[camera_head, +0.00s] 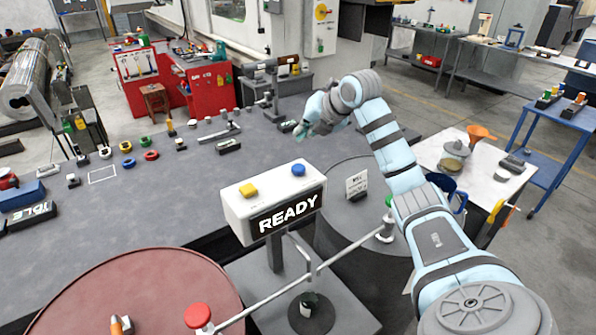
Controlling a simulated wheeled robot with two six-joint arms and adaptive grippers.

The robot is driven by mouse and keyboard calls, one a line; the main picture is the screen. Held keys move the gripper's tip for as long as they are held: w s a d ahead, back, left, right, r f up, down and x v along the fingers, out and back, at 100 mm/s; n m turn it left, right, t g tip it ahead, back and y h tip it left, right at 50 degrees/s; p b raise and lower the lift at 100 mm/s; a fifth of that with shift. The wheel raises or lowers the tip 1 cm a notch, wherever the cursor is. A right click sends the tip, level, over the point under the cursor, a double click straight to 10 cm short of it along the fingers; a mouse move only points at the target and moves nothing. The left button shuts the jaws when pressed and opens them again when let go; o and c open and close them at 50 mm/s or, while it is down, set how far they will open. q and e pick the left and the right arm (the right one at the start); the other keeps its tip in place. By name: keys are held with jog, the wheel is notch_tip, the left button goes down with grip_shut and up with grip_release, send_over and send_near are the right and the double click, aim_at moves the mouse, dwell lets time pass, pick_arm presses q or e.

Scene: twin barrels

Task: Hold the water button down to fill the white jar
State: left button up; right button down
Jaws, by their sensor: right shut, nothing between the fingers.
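A white control box (240,215) stands on a post in the middle, with a lit READY display (288,214) on its front. A blue button (298,169) and a yellow button (248,190) sit on its top; no label shows which is for water. My right gripper (304,130) is shut and empty. It appears above and beyond the box in the picture, apart from both buttons. Below the box, a dark round holder (311,314) has a small pale object in it; I cannot tell if that is the white jar. My left gripper is not in view.
A red barrel (130,290) stands front left and a grey barrel (352,221) right of the box, under my right arm. A thin bar with a red knob (197,315) and a green knob (389,201) crosses in front. The grey table (150,205) holds several small parts.

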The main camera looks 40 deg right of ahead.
jog(key=b, duration=0.4)
send_over(301, 166)
notch_tip(301, 166, down, 6)
jog(key=shift+r, duration=0.1)
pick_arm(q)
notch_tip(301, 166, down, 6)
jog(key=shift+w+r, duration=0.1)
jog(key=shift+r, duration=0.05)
pick_arm(e)
jog(key=shift+f, duration=0.35)
jog(key=shift+f, duration=0.35)
pick_arm(q)
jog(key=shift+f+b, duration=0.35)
jog(key=shift+b, duration=0.15)
pick_arm(e)
jog(key=shift+f, duration=0.55)
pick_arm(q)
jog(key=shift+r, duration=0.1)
pick_arm(e)
jog(key=shift+r, duration=0.15)
dwell(0.4)
pick_arm(q)
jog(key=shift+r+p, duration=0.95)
jog(key=shift+p, duration=0.05)
pick_arm(e)
jog(key=shift+r, duration=0.85)
